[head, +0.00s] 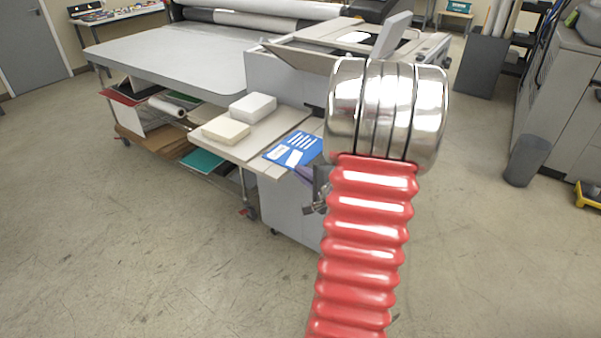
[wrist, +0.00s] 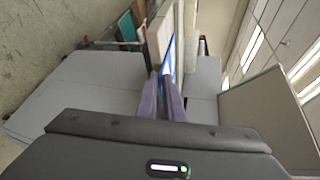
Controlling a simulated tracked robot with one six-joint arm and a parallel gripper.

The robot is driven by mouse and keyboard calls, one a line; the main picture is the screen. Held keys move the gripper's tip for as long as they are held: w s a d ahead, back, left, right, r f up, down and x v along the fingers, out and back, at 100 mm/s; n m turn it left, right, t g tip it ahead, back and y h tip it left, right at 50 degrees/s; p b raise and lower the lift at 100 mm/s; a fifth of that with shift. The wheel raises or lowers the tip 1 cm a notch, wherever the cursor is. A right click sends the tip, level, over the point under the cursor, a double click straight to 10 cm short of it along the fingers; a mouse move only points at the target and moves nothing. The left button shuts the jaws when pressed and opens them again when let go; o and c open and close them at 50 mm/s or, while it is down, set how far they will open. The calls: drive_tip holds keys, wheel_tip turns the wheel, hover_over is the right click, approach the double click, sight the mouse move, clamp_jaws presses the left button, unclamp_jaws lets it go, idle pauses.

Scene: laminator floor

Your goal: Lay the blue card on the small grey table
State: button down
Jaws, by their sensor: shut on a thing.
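The blue card (head: 292,148) with white print shows at the right front edge of the small grey table (head: 262,160). In the wrist view the card (wrist: 168,57) is a thin blue strip, nearly edge-on, at my fingertips. My gripper (head: 305,174) is shut on the card's near edge. My red ribbed arm and its silver joint hide most of the gripper in the head view. Its two purple fingers (wrist: 164,78) are close together in the wrist view. I cannot tell whether the card touches the tabletop or is held just above it.
A white block (head: 253,106) and a cream block (head: 226,129) stand on the table left of the card. A large grey worktable (head: 160,55) is behind left. A grey machine (head: 290,75) stands behind the card. Open floor (head: 140,250) lies at front left.

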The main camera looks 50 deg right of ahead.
drive_tip(key=shift+s+f, duration=0.1)
drive_tip(key=shift+s, duration=0.4)
drive_tip(key=c, duration=1.8)
unclamp_jaws()
drive_tip(key=v, duration=1.3)
drive_tip(key=shift+s, duration=0.35)
